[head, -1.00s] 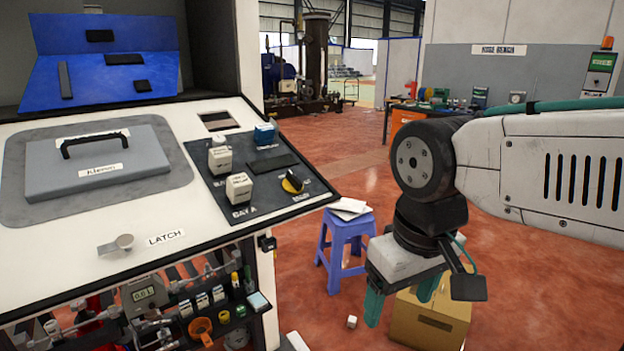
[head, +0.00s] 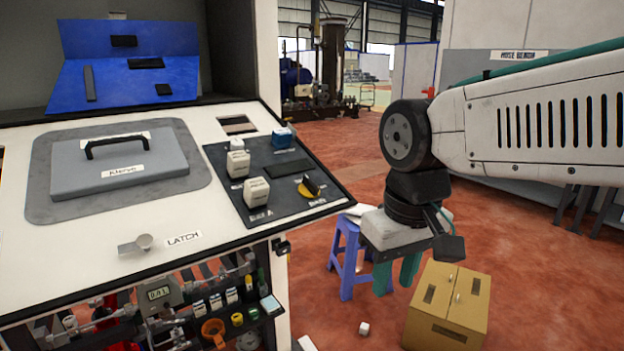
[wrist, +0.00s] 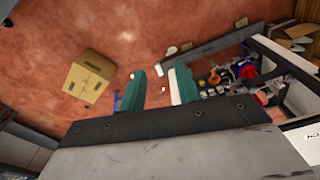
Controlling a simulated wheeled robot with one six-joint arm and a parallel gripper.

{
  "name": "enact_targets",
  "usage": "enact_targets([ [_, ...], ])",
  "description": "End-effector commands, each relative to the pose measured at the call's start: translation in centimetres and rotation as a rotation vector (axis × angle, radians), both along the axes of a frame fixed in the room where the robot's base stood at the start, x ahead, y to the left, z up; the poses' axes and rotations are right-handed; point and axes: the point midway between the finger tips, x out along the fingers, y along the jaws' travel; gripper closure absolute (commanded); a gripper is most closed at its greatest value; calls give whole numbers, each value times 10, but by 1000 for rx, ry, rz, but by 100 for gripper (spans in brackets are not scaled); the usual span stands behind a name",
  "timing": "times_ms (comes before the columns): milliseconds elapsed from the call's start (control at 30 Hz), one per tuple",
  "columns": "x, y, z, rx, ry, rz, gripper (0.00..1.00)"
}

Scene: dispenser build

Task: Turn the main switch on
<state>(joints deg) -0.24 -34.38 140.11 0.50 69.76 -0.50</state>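The main switch (head: 309,187) is a black rotary knob on a yellow base, at the lower right corner of the dark control panel (head: 285,207). The small print around it is too blurred to read its positions. My gripper (head: 397,274) hangs to the right of the panel and lower than the knob, pointing down, apart from everything. Its two green fingers stand apart with nothing between them; this also shows in the wrist view (wrist: 158,85). The switch cannot be made out in the wrist view.
White block-shaped controls (head: 257,192) and a blue one (head: 283,137) share the panel. A blue stool (head: 347,262) and a cardboard box (head: 447,310) stand on the floor near my gripper.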

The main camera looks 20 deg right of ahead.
Motion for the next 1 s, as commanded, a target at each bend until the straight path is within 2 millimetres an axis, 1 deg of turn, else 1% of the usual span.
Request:
enact_targets([
  [33, 28, 2, 13, 7, -9, 13, 67],
  [67, 44, 4, 22, 12, -22, 22, 67],
  [100, 67, 6, 34, 16, -43, 39, 67],
  [167, 102, 9, 52, 25, -79, 64, 67],
  [200, 124, 11, 63, 30, -105, 82, 67],
  [267, 155, 14, 81, 35, -149, 111, 67],
  [300, 173, 16, 92, 37, -180, 131, 67],
  [400, 205, 19, 120, 39, -255, 172, 67],
  [500, 216, 21, 140, 34, -313, 207, 67],
  [533, 217, 21, 137, 33, -315, 216, 67],
  [667, 222, 22, 123, 30, -311, 223, 67],
  [900, 235, 26, 86, 31, -310, 222, 67],
  [1000, 240, 27, 76, 31, -312, 222, 67],
])
